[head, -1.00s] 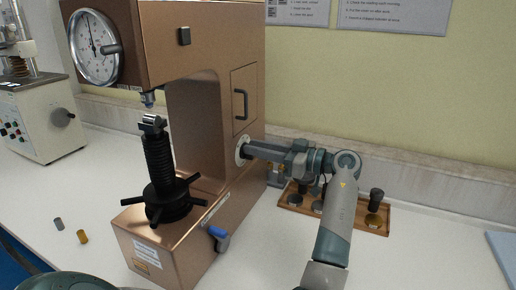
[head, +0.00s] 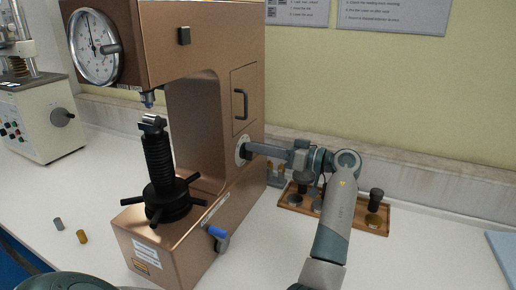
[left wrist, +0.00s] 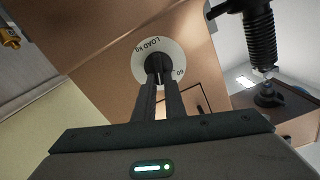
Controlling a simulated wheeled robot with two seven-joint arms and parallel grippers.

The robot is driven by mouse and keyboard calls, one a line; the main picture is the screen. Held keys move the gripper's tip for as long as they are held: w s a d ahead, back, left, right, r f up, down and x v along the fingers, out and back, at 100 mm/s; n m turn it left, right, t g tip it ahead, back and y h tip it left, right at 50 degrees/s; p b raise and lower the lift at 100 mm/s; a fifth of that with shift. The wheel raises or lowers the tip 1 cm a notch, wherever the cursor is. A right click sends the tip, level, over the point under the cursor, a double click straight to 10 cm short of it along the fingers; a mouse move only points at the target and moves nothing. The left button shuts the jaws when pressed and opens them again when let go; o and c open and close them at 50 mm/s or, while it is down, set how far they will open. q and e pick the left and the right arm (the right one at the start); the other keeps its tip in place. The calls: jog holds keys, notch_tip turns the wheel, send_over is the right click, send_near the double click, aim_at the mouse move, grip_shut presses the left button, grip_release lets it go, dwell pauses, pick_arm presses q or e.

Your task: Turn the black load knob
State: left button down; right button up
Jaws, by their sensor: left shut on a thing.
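The copper-brown hardness tester (head: 215,110) stands on the bench. On its right side face is a round white load dial (head: 241,151), and the black load knob (left wrist: 154,62) sits at its centre in the left wrist view. The dial's print reads "LOAD kg" with a "60" beside it. My left gripper (head: 250,149) reaches the dial from the right, nearly level. It is shut on the knob, with one finger on each side in the left wrist view. The fingers hide part of the knob. My right gripper is not in view.
A wooden tray (head: 379,231) with weights and round pieces lies behind my left arm. The black spoked handwheel (head: 168,203) is at the front. The right bench is largely clear.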

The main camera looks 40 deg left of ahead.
pick_arm(q)
jog(key=shift+w+a+f+m+p, duration=0.15)
jog(key=shift+m+p, duration=0.1)
jog(key=shift+m, duration=0.6)
jog(key=shift+w+d+r+m+p, duration=0.1)
jog(key=shift+m+p, duration=0.15)
jog(key=shift+m, duration=0.65)
jog(key=shift+w+a+f+m+p, duration=0.15)
jog(key=shift+m+p, duration=0.1)
jog(key=shift+m, duration=0.6)
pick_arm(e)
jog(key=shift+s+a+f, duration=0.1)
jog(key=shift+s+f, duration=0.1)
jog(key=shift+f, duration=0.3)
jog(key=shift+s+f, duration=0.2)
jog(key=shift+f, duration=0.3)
pick_arm(q)
jog(key=shift+d, duration=0.1)
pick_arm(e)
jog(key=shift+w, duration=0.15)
pick_arm(q)
jog(key=c, duration=1.8)
grip_release()
jog(key=shift+d, duration=0.15)
